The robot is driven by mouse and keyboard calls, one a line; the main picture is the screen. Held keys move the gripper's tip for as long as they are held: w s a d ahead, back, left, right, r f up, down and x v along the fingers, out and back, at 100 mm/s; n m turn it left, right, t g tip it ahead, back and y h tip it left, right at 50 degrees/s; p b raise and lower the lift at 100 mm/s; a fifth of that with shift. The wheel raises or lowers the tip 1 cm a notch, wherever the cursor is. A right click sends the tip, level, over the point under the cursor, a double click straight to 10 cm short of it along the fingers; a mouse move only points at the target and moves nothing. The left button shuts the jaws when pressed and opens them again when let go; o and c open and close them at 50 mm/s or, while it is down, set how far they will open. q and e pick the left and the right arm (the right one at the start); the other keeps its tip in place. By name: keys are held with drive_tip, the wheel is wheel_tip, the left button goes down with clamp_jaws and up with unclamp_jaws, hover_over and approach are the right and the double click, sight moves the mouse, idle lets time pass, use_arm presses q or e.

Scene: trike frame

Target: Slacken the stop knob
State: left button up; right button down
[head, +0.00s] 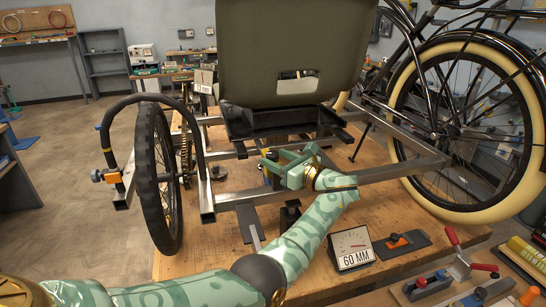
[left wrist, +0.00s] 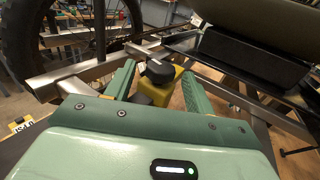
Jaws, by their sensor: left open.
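The stop knob (left wrist: 159,72) is a black knob on a yellow block (left wrist: 153,94), beside the metal frame rails in the left wrist view. My left gripper (head: 285,167) is open at the frame below the seat. In the left wrist view its two green fingers stand either side of the knob and block, with visible gaps. I cannot tell how deep the knob sits between them. In the head view the gripper mostly hides the knob. My right gripper is not in view.
The trike frame (head: 383,173) stands on a wooden bench (head: 210,262). The big seat (head: 293,50) hangs close above my gripper. A black wheel (head: 158,178) is at the left and a cream-tyred wheel (head: 520,150) at the right. A "60 MM" dial (head: 351,247) stands near the front.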

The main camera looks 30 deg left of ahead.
use_arm(q)
drive_tip(key=s+d+b, duration=0.1)
drive_tip(key=s+d, duration=0.1)
drive_tip(key=d, duration=1.1)
drive_tip(key=shift+s+d, duration=0.3)
drive_tip(key=shift+d, duration=0.1)
drive_tip(key=shift+r, duration=0.1)
